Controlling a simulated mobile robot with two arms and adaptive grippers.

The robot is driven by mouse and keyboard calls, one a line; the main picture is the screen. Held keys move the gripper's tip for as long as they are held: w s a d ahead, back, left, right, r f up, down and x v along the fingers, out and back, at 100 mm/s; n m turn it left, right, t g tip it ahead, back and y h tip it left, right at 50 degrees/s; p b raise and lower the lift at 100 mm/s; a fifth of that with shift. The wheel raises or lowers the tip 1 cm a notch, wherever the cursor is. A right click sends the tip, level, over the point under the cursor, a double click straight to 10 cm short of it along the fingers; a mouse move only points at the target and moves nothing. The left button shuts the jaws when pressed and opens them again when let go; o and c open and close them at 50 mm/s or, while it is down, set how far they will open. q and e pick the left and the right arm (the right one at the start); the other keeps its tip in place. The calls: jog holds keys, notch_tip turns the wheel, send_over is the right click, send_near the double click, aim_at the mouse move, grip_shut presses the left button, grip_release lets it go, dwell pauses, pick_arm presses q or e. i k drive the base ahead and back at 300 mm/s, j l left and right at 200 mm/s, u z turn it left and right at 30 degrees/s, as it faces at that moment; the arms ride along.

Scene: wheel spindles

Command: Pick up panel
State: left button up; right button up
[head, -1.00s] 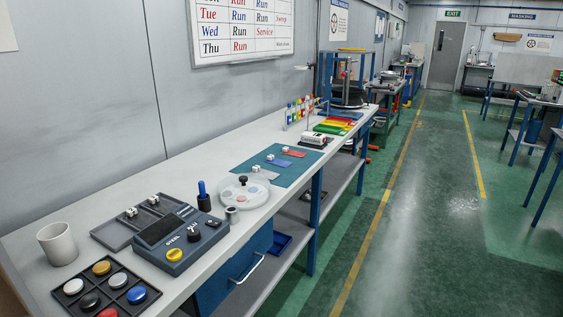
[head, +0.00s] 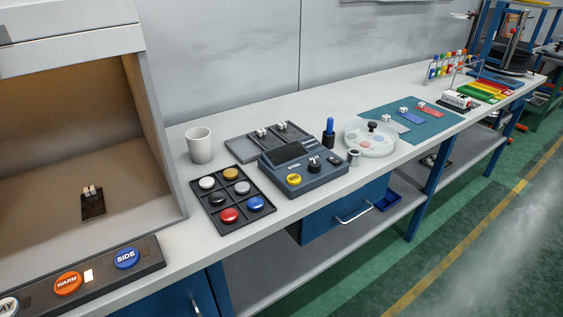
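Which thing is the panel is not certain. A small dark flat plate (head: 92,207) with a pale piece on top stands in the open booth (head: 158,150) at the left. Small flat plates in grey (head: 397,126), blue (head: 412,118) and red (head: 431,110) lie on a teal mat (head: 437,126) farther along the bench, with small white blocks at them. Neither of my grippers is in view.
The long grey bench (head: 330,198) holds a white cup (head: 199,147), a black tray (head: 212,213) of coloured discs, a dark grey device (head: 302,170) and a round clear dish (head: 361,147). A button strip (head: 142,274) fronts the booth. Green floor (head: 515,255) is open at right.

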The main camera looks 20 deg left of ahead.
aim_at(93, 206)
jog(key=u, duration=1.05)
